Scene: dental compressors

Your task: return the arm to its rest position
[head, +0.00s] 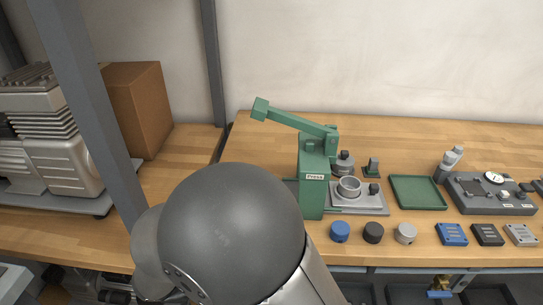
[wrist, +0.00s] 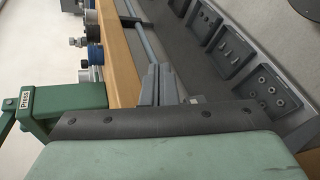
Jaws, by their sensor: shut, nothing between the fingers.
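My gripper (wrist: 160,84) shows in the wrist view as two grey fingers side by side, shut with nothing between them. It is over the area in front of the wooden bench's front edge (wrist: 118,62), apart from the objects on the bench. In the head view my rounded grey arm fills the lower middle, and the gripper is hidden or out of frame. The green press (head: 312,178) stands on the bench right of my arm, its lever raised to the left. Part of the press (wrist: 35,103) also shows at the left of the wrist view.
Blue, black and grey round parts (head: 373,232) stand along the bench front. A green tray (head: 418,192), a gauge fixture (head: 490,205) and several flat blocks (head: 487,235) are further right. A grey post (head: 92,110) rises at left, near a cardboard box (head: 135,105). Bins (wrist: 232,58) lie below the bench.

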